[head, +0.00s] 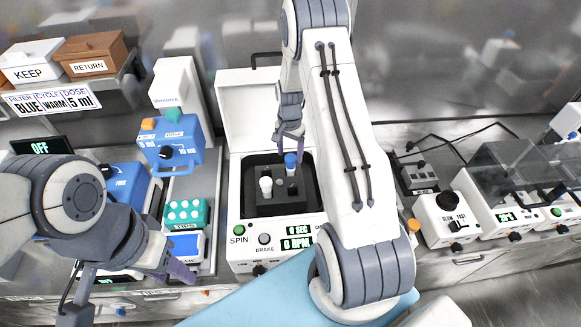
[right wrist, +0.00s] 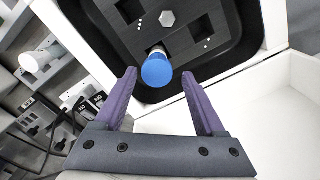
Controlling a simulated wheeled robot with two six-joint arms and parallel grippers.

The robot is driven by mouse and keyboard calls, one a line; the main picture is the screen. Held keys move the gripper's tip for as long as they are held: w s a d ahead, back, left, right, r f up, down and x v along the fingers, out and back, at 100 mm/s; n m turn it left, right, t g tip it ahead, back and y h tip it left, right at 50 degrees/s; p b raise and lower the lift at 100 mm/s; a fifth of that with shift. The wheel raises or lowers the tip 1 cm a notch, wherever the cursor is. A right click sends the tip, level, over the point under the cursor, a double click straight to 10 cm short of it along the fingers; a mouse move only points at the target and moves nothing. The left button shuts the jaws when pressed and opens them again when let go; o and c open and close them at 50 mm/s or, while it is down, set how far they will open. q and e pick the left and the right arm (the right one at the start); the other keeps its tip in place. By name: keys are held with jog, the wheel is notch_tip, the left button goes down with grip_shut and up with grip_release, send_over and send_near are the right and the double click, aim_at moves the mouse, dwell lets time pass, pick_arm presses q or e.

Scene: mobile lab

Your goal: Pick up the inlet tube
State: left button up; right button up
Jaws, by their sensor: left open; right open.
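A tube with a blue cap (head: 290,160) stands in a slot of the dark rotor in the open white centrifuge (head: 236,205). No label tells me which is the inlet tube. My right gripper (head: 291,140) is open above the blue cap. In the right wrist view its purple fingers (right wrist: 160,78) lie either side of the blue cap (right wrist: 157,72), with gaps visible; contact is not seen. My left gripper (head: 172,262) is open and empty at the lower left.
The raised centrifuge lid (head: 250,110) stands behind the rotor. A blue dispenser (head: 170,143) and a teal tip box (head: 186,214) are to the left. Mixers and small devices (head: 447,215) line the bench to the right. My right arm hides part of the centrifuge's right side.

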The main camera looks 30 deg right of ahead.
aim_at(291, 157)
jog(key=f+p, duration=0.1)
jog(key=f, duration=0.1)
jog(key=f+p, duration=0.2)
jog(key=shift+s+d+f, duration=0.1)
jog(key=shift+s+f, duration=0.1)
jog(key=shift+f, duration=0.5)
grip_shut()
jog(key=shift+r, duration=0.1)
